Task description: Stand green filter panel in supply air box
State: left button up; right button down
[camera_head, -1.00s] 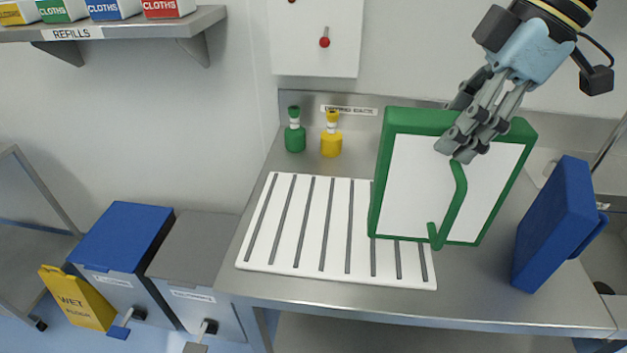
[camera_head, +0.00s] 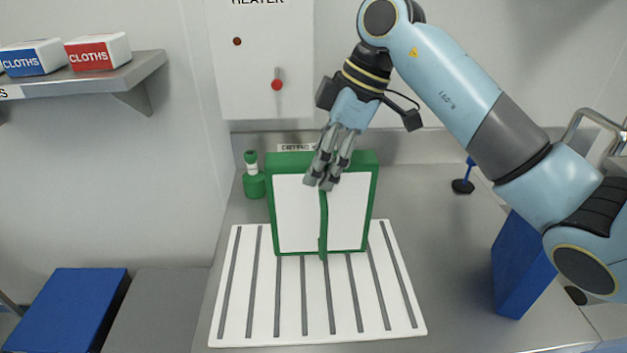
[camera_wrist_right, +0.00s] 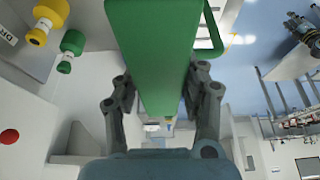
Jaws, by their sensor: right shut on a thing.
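The green filter panel (camera_head: 350,215) has a white face, a green frame and a green handle bar. My right gripper (camera_head: 322,183) is shut on its upper part and holds it roughly upright over the back part of the white slotted rack (camera_head: 240,330). I cannot tell if its lower edge touches the rack. In the right wrist view the green panel (camera_wrist_right: 155,50) fills the middle between the two finger sides. I cannot make out a supply air box in these views. My left gripper is out of view.
A green bottle (camera_head: 254,182) stands at the back left of the steel counter (camera_head: 450,240). A blue block-like panel (camera_head: 522,265) stands at the right. A white box marked HEATER (camera_head: 255,60) is on the wall behind. The counter right of the rack is mostly clear.

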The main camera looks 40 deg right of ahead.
aim_at(305, 219)
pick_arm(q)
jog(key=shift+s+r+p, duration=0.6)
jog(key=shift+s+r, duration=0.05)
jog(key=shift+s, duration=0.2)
pick_arm(e)
jog(key=f, duration=0.2)
jog(key=w+f, duration=0.1)
jog(key=f, duration=0.2)
jog(key=shift+w+a, duration=0.15)
jog(key=shift+a, duration=0.05)
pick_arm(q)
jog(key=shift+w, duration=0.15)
pick_arm(e)
jog(key=shift+f, duration=0.1)
jog(key=c, duration=0.7)
grip_release()
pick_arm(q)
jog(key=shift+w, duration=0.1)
